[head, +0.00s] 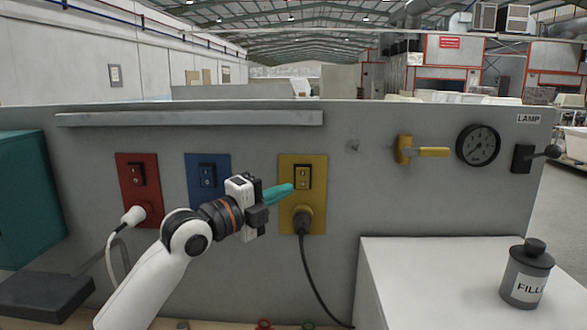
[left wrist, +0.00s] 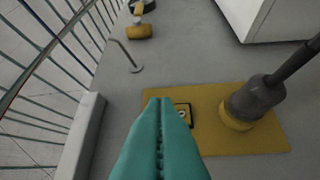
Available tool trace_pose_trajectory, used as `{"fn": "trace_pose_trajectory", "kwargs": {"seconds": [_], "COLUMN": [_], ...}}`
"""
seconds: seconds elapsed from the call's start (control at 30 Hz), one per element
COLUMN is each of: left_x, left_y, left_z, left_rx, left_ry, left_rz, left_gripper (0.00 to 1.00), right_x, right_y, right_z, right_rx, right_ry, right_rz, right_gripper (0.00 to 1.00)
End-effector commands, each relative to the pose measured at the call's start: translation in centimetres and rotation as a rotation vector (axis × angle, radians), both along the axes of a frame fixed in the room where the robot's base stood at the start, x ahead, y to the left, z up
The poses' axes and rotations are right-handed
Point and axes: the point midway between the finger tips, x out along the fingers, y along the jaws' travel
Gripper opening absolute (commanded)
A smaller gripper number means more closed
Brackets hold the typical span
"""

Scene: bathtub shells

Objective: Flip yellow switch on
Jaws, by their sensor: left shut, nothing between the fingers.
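The yellow switch plate (head: 316,167) is on the grey panel, with a small dark-framed rocker switch (head: 303,177) in its upper part and a black plug in the socket below. My left gripper (head: 291,190) has its teal fingers shut and empty, with the tips just left of the switch in the head view. In the left wrist view the shut fingers (left wrist: 160,104) lie over the yellow plate (left wrist: 262,140) and partly hide the switch (left wrist: 184,112). I cannot tell whether the tips touch it. My right gripper is not in view.
A red plate (head: 126,168) with a white plug and a blue plate (head: 221,163) are to the left. A black cable (head: 314,277) hangs from the yellow plate's plug. A yellow valve handle (head: 433,152), a gauge (head: 479,145) and a white box (head: 440,255) bearing a grey canister (head: 528,273) are right.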

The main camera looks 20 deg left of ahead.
Motion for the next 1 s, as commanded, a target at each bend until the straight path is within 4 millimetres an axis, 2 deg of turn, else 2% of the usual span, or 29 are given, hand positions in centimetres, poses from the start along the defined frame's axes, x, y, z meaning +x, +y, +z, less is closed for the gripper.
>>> {"fn": "trace_pose_trajectory", "kwargs": {"seconds": [0.03,0.17,0.4,0.87,1.0], "left_x": [1.0,3.3,6.1,6.7,7.1], "left_y": [-0.7,-1.9,-0.7,-0.5,-0.3], "left_z": [0.7,0.9,1.0,0.9,1.6], "left_rx": [-0.007,-0.004,0.000,0.000,-0.009], "left_ry": [0.002,0.001,0.001,0.000,0.047], "left_rz": [-0.004,-0.002,0.000,-0.001,0.001], "left_gripper": [0.00,0.00,0.00,0.00,0.00], "right_x": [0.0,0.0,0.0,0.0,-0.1], "right_y": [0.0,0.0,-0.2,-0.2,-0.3], "right_z": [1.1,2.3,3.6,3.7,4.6], "right_rx": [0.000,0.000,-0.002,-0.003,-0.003], "right_ry": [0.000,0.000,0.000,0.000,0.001], "right_rz": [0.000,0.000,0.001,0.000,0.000], "right_gripper": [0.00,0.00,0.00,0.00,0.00]}}
